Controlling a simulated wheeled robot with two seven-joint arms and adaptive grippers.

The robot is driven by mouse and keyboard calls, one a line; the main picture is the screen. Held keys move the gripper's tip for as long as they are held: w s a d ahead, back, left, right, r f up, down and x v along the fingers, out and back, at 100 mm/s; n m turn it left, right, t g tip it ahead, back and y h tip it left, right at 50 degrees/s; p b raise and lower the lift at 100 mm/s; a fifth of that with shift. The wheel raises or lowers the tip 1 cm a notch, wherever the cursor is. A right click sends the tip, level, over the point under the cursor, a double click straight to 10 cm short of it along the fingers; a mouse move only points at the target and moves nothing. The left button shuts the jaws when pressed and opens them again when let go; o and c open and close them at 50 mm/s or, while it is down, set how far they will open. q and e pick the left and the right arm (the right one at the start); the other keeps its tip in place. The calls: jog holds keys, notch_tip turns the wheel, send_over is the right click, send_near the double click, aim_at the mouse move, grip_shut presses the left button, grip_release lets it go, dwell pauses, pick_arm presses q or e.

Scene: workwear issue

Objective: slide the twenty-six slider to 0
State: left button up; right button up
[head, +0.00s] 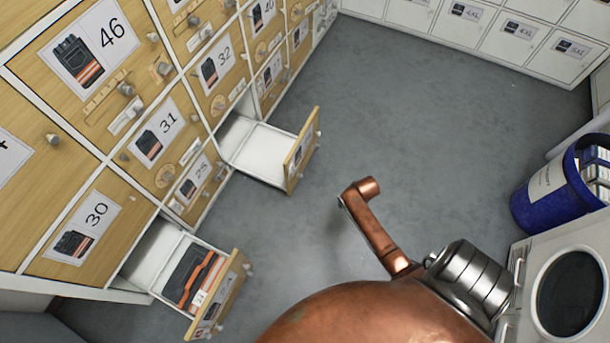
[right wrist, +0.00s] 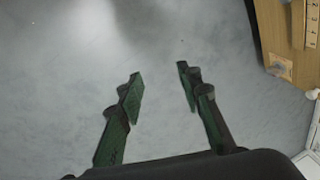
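I cannot read a twenty-six label in either view. In the head view the cabinet fronts read 46 (head: 100,45), 32 (head: 215,68), 31 (head: 157,132) and 30 (head: 85,230); some carry wooden scales, knobs and round dials. Labels on the two pulled-out drawers are too oblique to read. In the right wrist view, a wooden front (right wrist: 273,28) with a numbered scale (right wrist: 312,22) shows at the upper right edge; its slider setting cannot be told. My right gripper (right wrist: 158,82) is open and empty, fingers apart over grey floor, left of that front. My left gripper is not in view.
A lower drawer (head: 238,291) stands open with a folded dark and orange garment (head: 190,275) inside. Another open drawer (head: 262,150) looks empty. A blue bin (head: 545,203) and a white machine with a round door (head: 535,255) stand right.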

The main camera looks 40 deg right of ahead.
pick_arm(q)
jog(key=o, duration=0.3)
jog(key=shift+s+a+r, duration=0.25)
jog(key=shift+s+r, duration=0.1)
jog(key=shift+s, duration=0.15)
pick_arm(e)
jog(key=w+d+m, duration=0.2)
jog(key=w+m, duration=0.4)
jog(key=w, duration=0.3)
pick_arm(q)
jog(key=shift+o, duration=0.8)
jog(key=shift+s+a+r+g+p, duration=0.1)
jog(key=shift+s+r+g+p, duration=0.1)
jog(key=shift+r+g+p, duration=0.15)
pick_arm(e)
jog(key=m+t+y, duration=0.1)
jog(key=m+y, duration=0.2)
jog(key=m, duration=0.5)
send_near(302, 176)
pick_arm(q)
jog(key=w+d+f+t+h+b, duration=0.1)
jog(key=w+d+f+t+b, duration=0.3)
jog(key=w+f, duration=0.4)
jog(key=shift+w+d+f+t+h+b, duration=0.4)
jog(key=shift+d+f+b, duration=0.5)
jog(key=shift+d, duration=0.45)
pick_arm(e)
jog(key=shift+m, duration=0.3)
jog(key=shift+x, duration=4.35)
